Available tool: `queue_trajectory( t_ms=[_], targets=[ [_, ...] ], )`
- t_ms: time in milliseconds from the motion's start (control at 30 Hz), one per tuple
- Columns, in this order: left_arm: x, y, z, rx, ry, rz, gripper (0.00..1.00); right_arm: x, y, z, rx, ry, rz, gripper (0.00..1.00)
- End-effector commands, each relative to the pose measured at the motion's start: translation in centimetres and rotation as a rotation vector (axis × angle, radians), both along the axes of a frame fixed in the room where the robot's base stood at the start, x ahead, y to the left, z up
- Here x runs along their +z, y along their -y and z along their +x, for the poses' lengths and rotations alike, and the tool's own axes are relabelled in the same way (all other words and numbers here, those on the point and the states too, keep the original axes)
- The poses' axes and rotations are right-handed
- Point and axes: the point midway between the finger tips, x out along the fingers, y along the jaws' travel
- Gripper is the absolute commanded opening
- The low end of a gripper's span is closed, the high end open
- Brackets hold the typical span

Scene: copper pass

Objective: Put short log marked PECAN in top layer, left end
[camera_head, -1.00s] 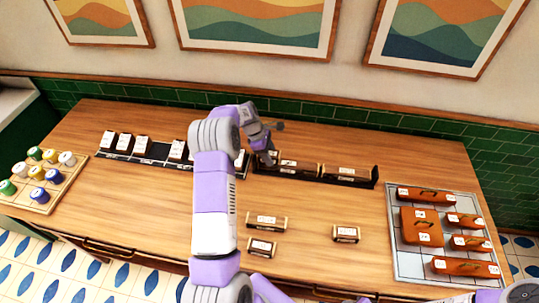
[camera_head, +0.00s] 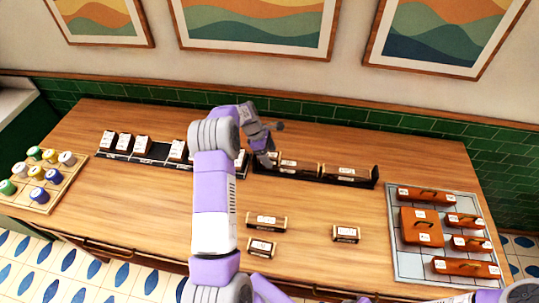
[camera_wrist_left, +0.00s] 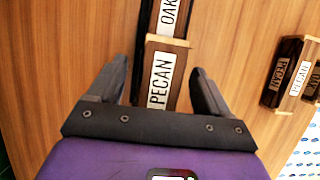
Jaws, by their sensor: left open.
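A short dark log marked PECAN (camera_wrist_left: 160,85) lies between the open fingers of my left gripper (camera_wrist_left: 160,88) in the left wrist view. A clear gap shows on either side of it. A log marked OAK (camera_wrist_left: 168,14) lies end to end with it. In the head view my left gripper (camera_head: 269,161) is at the left end of the black rack (camera_head: 374,180), where the arm partly hides the logs. A log (camera_head: 289,163) shows just right of the fingers. My right gripper is not in view.
Several logs lie loose at the front: a longer one (camera_head: 266,221), a short one (camera_head: 262,247) and another short one (camera_head: 346,233). A rack of upright packets (camera_head: 124,145) stands left, a tray of coloured jars (camera_head: 35,208) far left, a tray of orange-brown cases (camera_head: 405,262) right.

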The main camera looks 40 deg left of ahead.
Motion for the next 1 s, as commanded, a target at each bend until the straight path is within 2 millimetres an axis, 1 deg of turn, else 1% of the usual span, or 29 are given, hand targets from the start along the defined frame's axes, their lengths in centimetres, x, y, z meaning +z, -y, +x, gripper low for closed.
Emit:
queue_trajectory(
  t_ms=[300, 500, 600, 700, 1000],
  targets=[
    [6.1, -2.3, -1.1, 0.003, 0.005, 0.004, 0.79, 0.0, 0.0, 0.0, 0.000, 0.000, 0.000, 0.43],
    [9.2, -3.4, -1.8, 0.002, 0.003, 0.003, 0.79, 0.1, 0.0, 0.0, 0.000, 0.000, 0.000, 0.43],
    [10.1, -3.7, -2.0, 0.001, 0.001, 0.002, 0.79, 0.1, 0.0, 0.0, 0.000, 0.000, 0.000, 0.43],
    [10.5, -3.9, -2.1, 0.001, 0.000, 0.001, 0.79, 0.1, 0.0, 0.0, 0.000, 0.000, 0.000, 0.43],
    [10.6, -3.9, -2.1, 0.000, 0.000, 0.001, 0.79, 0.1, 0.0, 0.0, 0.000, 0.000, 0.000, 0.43]
  ],
)
